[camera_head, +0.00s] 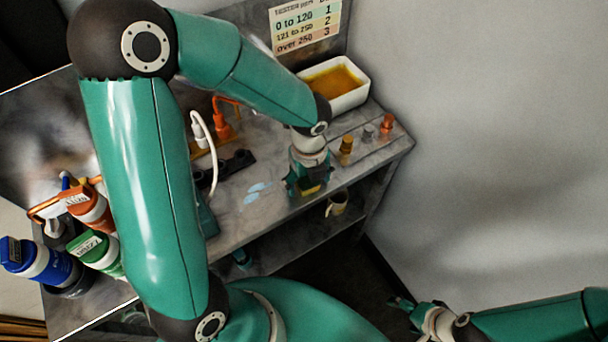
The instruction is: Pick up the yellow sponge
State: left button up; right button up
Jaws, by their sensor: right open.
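The yellow sponge (311,190) shows as a small yellow patch at the front edge of the grey bench top, mostly hidden by my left gripper. My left gripper (308,184) points down over it, with its fingers on either side of the yellow patch. I cannot tell whether the fingers press on the sponge or are only around it. My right gripper (404,304) is open and empty at the lower right, away from the bench.
Pale blue wet spots (257,191) lie on the bench (236,222). A white tray (358,96) with amber contents stands at the back. Orange (387,124), grey and gold pegs stand at the right. Several bottles (92,252) stand at the left. A mug (337,206) sits on the lower shelf.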

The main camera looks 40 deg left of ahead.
pick_arm(q)
jog(key=c, duration=0.6)
notch_tip(320, 180, up, 20)
jog(key=shift+p, duration=0.4)
jog(key=shift+c, duration=0.2)
